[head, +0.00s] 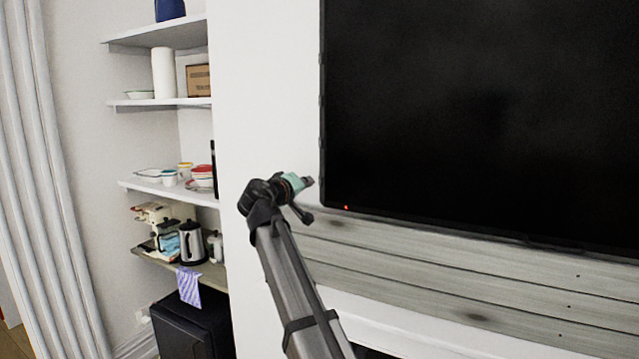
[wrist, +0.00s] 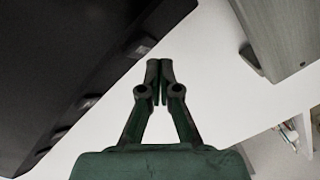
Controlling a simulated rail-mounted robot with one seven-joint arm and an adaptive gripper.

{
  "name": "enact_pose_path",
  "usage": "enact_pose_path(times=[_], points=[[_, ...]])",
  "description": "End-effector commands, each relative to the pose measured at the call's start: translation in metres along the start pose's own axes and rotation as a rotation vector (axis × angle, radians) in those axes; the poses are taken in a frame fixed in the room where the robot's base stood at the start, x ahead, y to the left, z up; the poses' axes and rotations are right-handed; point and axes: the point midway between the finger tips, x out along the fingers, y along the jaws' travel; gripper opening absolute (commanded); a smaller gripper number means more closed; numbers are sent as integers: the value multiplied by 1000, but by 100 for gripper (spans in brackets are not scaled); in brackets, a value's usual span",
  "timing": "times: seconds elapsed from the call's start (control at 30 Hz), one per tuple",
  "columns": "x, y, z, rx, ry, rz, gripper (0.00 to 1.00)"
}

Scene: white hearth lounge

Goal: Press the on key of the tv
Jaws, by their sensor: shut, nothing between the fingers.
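The tv (head: 480,110) is a large black screen on the white wall, dark, with a small red light (head: 346,207) at its lower left corner. Several small raised keys sit along its left side edge. In the wrist view the tv (wrist: 50,60) fills the upper left, and the keys show as small raised blocks, one of them nearest the fingertips (wrist: 140,47). I cannot read which is the on key. My gripper (head: 308,181) is shut and empty, just left of the tv's lower left edge. In the wrist view its fingertips (wrist: 159,66) are together, apart from the keys.
A grey wooden mantel (head: 450,275) runs below the tv; it also shows at the upper right of the wrist view (wrist: 285,35). Shelves (head: 165,190) with dishes and a kettle (head: 191,243) stand to the left. Bare white wall lies between shelves and tv.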

Motion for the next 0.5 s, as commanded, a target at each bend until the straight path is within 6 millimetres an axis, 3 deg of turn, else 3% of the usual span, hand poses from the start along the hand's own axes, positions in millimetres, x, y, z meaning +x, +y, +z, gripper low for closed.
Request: enact_pose_path(times=[0.5], points=[[6,4,4,1,0,0,0]])
